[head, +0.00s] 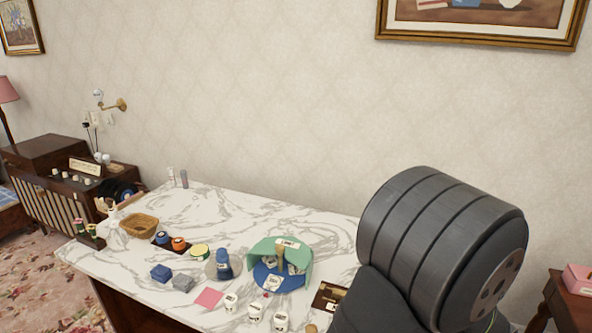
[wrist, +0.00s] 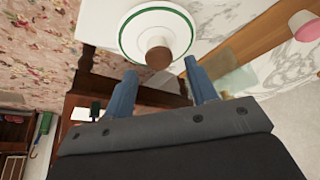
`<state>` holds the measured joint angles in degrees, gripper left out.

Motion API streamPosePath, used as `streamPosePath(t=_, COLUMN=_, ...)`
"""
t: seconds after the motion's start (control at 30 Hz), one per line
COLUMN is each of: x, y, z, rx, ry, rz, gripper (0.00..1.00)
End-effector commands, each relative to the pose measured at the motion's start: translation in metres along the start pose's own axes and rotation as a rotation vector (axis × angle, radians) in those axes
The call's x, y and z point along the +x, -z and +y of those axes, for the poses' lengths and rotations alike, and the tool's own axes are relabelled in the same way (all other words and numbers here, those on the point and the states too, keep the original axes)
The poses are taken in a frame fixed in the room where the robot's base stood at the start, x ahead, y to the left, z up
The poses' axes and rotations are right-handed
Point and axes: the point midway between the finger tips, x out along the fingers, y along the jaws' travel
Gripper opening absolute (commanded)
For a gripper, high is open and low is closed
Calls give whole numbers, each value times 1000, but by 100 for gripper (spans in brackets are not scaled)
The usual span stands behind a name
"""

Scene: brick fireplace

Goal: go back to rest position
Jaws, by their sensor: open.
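My gripper (wrist: 160,66) shows in the wrist view, with its two blue fingers spread apart and nothing held between them. Just past the fingertips is a round white disc (wrist: 140,38) with a green rim. A small brown round piece (wrist: 158,58) shows at its near edge, seen through the gap between the fingers. I cannot tell how far it is from the fingertips. In the head view a dark arm link of mine fills the lower right, and the gripper itself is hidden or outside that view.
The table's back left is mostly clear. A patterned wall stands behind.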

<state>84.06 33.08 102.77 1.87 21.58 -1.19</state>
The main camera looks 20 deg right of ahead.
Motion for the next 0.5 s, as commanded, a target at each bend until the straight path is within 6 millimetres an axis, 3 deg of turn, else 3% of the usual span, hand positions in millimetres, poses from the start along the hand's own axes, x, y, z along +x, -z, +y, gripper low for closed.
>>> streamPosePath(t=0.5, x=-77, y=0, z=0, rx=0, ry=0, rz=2, gripper=52)
